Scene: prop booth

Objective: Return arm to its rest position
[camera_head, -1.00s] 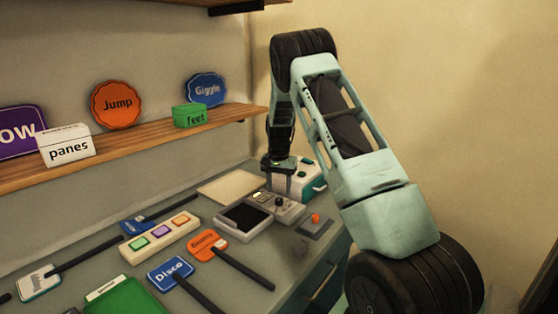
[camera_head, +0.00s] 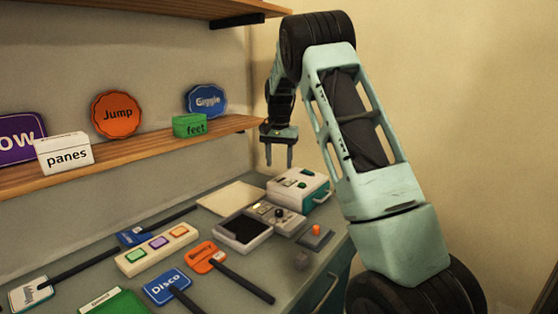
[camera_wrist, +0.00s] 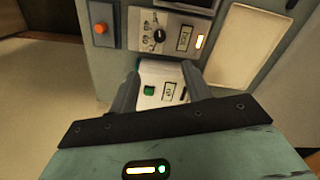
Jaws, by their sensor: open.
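My gripper (camera_head: 279,155) hangs in the air above the back right of the counter, fingers pointing down and apart, with nothing between them. Below it stands a white and teal box (camera_head: 297,188) with a green button on top; a clear gap separates the two. In the wrist view my gripper (camera_wrist: 160,88) shows two dark fingers spread apart, with the white box top (camera_wrist: 160,84) and its green button seen between and beyond them.
A control panel with a knob (camera_head: 277,218), a dark-screened device (camera_head: 243,229) and an orange-button box (camera_head: 317,236) stand near the white box. Paddle signs and a three-button strip (camera_head: 157,248) lie left. A wooden shelf (camera_head: 120,155) with signs runs along the wall.

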